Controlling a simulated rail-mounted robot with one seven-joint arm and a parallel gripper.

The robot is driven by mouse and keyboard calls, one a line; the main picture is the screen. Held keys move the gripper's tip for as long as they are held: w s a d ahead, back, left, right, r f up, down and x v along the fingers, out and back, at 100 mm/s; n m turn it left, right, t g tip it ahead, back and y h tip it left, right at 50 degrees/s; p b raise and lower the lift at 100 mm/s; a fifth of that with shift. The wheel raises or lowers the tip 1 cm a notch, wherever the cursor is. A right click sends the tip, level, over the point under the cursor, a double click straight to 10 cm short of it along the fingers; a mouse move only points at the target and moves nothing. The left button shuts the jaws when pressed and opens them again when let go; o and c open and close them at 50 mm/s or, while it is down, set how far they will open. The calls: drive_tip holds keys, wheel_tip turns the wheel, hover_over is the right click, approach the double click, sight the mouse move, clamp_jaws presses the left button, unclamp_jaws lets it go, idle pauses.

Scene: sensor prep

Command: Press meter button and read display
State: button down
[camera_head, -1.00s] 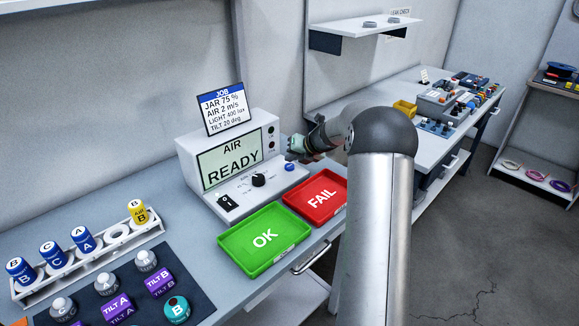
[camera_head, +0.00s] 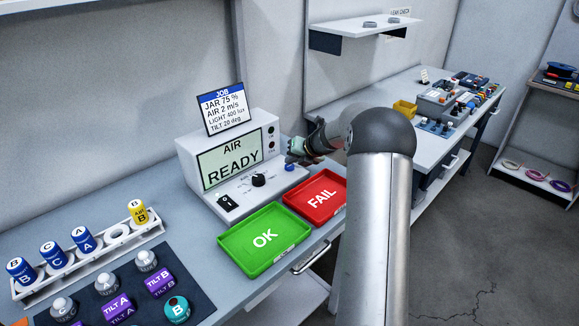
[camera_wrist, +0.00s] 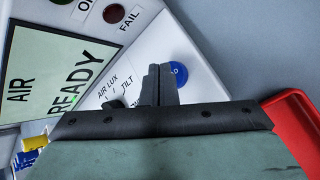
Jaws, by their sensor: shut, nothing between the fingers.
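The meter (camera_head: 187,163) is a white box on the bench with a pale green display (camera_head: 232,161) reading "AIR" above "READY". The display also shows in the wrist view (camera_wrist: 45,60). Its sloped front carries a black selector knob (camera_head: 259,180) and a blue button (camera_head: 289,167). In the wrist view the blue button (camera_wrist: 179,74) is partly hidden behind my gripper's fingertips (camera_wrist: 160,72). My gripper (camera_head: 291,157) is shut and empty, just over the button at the meter's right side. I cannot tell whether the fingertips touch it.
A green OK tray (camera_head: 228,245) and a red FAIL tray (camera_head: 340,205) lie in front of the meter. A job card (camera_head: 222,108) stands on top of it, listing AIR 2 m/s. A rack (camera_head: 90,262) of labelled sensors stands at left. Indicator lamps (camera_wrist: 114,13) sit beside the display.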

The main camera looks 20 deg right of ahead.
sight(292, 167)
drive_tip(key=shift+f, duration=0.5)
idle(0.5)
drive_tip(key=shift+r, duration=0.1)
drive_tip(key=shift+r+p, duration=0.8)
drive_tip(key=shift+p, duration=0.15)
drive_tip(key=shift+r, duration=0.1)
wheel_tip(292, 167, up, 5)
drive_tip(key=p, duration=0.5)
idle(0.3)
